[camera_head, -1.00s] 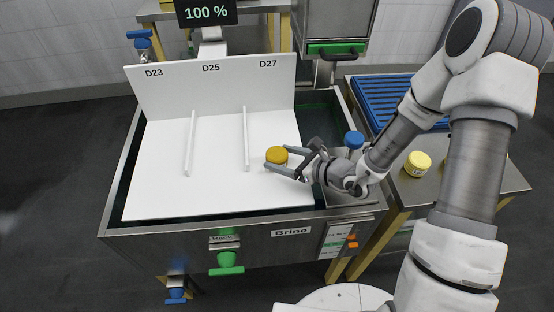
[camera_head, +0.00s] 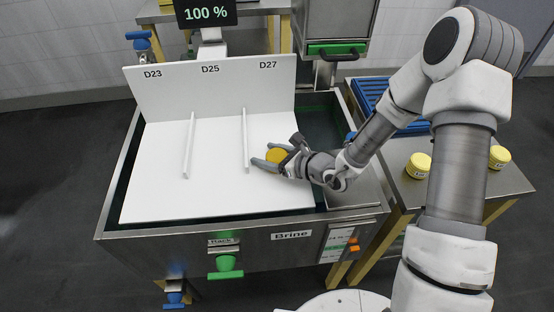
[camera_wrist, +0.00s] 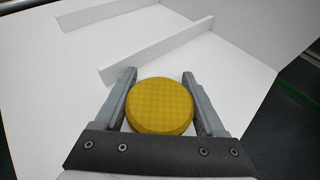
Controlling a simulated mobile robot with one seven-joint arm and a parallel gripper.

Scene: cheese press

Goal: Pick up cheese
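A round yellow-orange cheese (camera_head: 277,156) lies on the white board, just right of the right-hand divider and below the D27 label. My gripper (camera_head: 268,156) reaches in from the right, low over the board, with one finger on each side of the cheese. In the wrist view the cheese (camera_wrist: 160,106) sits between the two fingers, whose tips extend past it. The fingers are apart, with very little space beside the cheese; contact is not clear.
The white board (camera_head: 155,185) has an upright back wall and two thin dividers (camera_head: 189,145). It sits in the metal Brine basin (camera_head: 190,240). Yellow tubs (camera_head: 418,166) stand on a side table at right, near a blue rack (camera_head: 370,92).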

